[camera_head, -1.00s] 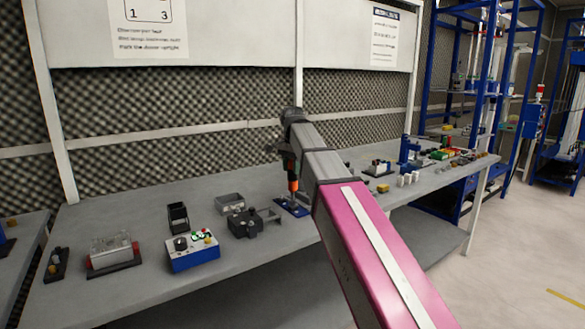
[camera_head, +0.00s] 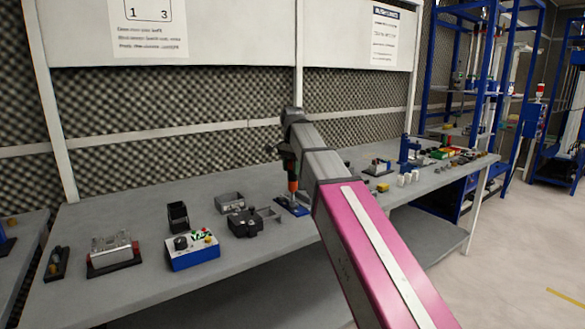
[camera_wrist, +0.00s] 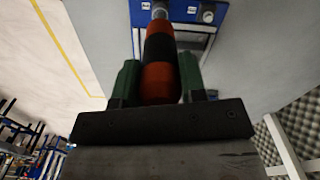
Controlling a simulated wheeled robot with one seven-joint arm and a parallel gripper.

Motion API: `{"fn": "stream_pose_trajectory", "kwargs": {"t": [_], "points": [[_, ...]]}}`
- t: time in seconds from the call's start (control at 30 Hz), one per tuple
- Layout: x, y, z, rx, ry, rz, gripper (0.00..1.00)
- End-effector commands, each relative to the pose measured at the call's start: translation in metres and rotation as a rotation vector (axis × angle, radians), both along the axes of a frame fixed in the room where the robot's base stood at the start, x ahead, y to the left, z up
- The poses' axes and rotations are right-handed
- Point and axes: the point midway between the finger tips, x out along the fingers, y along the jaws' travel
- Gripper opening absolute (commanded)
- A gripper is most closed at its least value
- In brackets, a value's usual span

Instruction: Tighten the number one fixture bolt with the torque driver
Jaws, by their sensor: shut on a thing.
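My gripper (camera_wrist: 160,85) is shut on the torque driver (camera_wrist: 160,50), which has an orange-red and black grip. In the head view the torque driver (camera_head: 293,178) hangs upright with its lower end over a blue fixture plate (camera_head: 291,208). In the wrist view the driver's metal shaft reaches down to the blue fixture plate (camera_wrist: 222,14), beside a small round bolt-like part (camera_wrist: 208,14) and small white labels. Which bolt is number one, and whether the tip touches one, I cannot tell. My arm hides part of the plate.
Left of the plate stand a dark clamp-like block (camera_head: 246,224), a grey open box (camera_head: 230,203), a blue control box (camera_head: 192,250) and a black holder (camera_head: 178,216). White cups (camera_head: 405,179) and a yellow block (camera_head: 383,187) stand to the right.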

Motion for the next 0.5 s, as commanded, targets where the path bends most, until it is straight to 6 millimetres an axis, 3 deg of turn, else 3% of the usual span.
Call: {"fn": "stream_pose_trajectory", "kwargs": {"t": [0.5], "points": [[0.001,0.000,0.010,0.000,-0.001,0.000,0.11]]}}
